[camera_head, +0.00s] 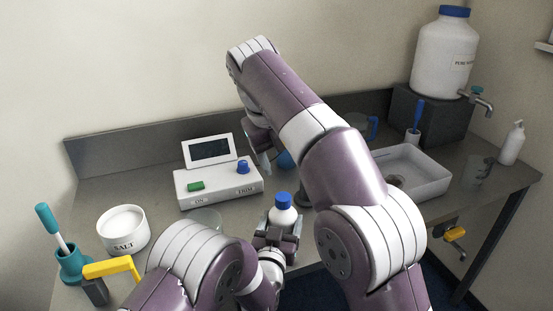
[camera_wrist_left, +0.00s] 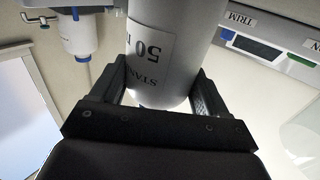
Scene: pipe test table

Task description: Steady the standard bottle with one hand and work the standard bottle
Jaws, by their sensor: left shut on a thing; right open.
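The standard bottle (camera_head: 282,216) is white with a blue cap (camera_head: 283,199) and stands upright at the front middle of the table. My left gripper (camera_head: 279,234) is shut around its lower body. In the left wrist view the bottle (camera_wrist_left: 172,45) sits between both fingers, and its label, partly readable as "STAN" and "50", appears upside down. The cap is outside that view. My right gripper (camera_head: 262,160) is open, pointing down beside the meter, above and behind the bottle. Its fingertips are small and partly hidden, and it looks clear of the bottle.
A meter (camera_head: 218,185) with a green button and blue TRIM knob stands behind left. A salt tub (camera_head: 123,229) and teal brush holder (camera_head: 72,262) are at left. A white tray (camera_head: 425,178), beaker (camera_head: 478,172) and large water jug (camera_head: 442,60) are at right. My right arm hides the middle back.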

